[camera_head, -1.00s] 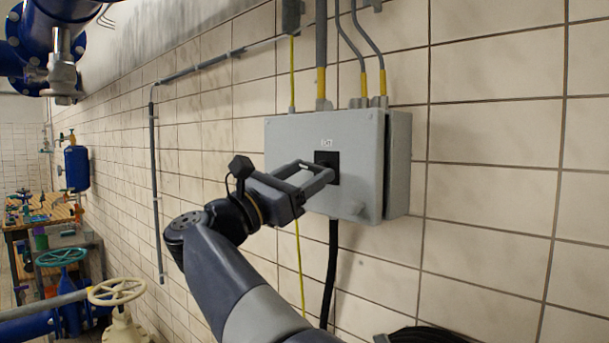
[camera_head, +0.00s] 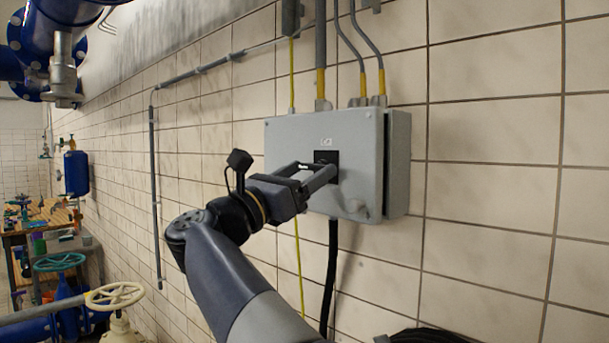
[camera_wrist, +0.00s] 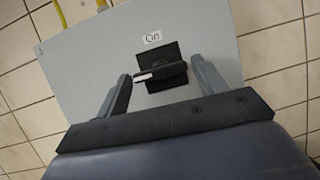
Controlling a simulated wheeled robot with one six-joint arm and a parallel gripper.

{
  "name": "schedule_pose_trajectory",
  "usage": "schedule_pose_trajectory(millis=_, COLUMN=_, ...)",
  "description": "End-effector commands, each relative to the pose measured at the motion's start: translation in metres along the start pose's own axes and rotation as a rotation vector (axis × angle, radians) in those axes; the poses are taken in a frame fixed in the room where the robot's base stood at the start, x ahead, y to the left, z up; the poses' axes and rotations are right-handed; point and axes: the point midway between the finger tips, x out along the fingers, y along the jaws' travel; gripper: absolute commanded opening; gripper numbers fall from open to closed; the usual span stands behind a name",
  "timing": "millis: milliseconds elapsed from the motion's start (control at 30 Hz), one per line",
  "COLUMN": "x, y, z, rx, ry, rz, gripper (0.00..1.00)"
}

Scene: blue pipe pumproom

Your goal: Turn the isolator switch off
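The isolator switch is a black rotary handle on a square black plate, on the front of a grey wall box (camera_head: 290,135). In the wrist view the handle (camera_wrist: 160,72) lies roughly crosswise between my fingers, its light-tipped end toward the left finger. A label reading "On" (camera_wrist: 152,37) sits above the plate. In the head view the black plate (camera_head: 327,157) is partly hidden by my gripper (camera_head: 314,169). My gripper (camera_wrist: 160,80) is open, with one finger on each side of the handle. I cannot tell whether either finger touches it.
Conduits (camera_head: 321,50) enter the box from above, and a black cable (camera_head: 331,270) hangs below it. Blue pipework and a cream handwheel (camera_head: 115,296) stand at left. The tiled wall to the right is clear.

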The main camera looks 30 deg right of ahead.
Motion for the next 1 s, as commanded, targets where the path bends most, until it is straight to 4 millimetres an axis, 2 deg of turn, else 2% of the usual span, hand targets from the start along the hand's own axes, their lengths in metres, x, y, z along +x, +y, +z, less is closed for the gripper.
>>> schedule_pose_trajectory(millis=167, x=0.000, y=0.000, z=0.000, rx=0.000, ry=0.000, rz=0.000, gripper=0.80)
schedule_pose_trajectory(millis=467, x=-0.005, y=0.001, z=-0.001, rx=0.001, ry=0.000, rz=0.001, gripper=0.80)
schedule_pose_trajectory(millis=567, x=-0.017, y=0.001, z=-0.003, rx=0.002, ry=-0.001, rz=0.003, gripper=0.80)
schedule_pose_trajectory(millis=800, x=-0.064, y=0.001, z=-0.004, rx=0.003, ry=0.000, rz=0.005, gripper=0.80)
schedule_pose_trajectory(millis=1000, x=-0.095, y=0.001, z=-0.003, rx=0.002, ry=0.000, rz=0.004, gripper=0.80)
